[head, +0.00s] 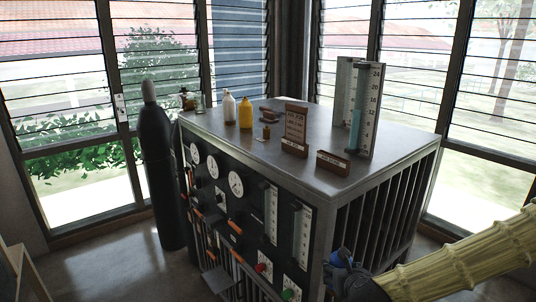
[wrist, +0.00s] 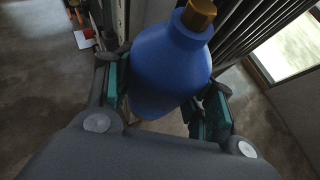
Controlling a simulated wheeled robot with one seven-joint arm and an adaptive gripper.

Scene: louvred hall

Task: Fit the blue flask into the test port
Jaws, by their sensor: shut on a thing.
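A blue flask (wrist: 168,68) with a gold-brown cap fills the middle of the wrist view. My gripper (wrist: 160,95) is shut on its body, with a teal-padded finger on each side. In the head view my gripper (head: 347,272) is at the lower right, in front of the cabinet's near corner, and only a small blue part of the flask (head: 342,258) shows. I cannot pick out the test port for sure. The cabinet front carries round gauges (head: 236,184), two upright scales (head: 301,236) and a small jutting shelf (head: 219,282).
The metal cabinet top (head: 400,146) holds a tall scale (head: 367,112), small signs (head: 295,130), a yellow bottle (head: 246,113) and a white bottle (head: 229,109). A dark gas cylinder (head: 158,180) stands left of the cabinet. Floor (head: 105,265) is clear at the left.

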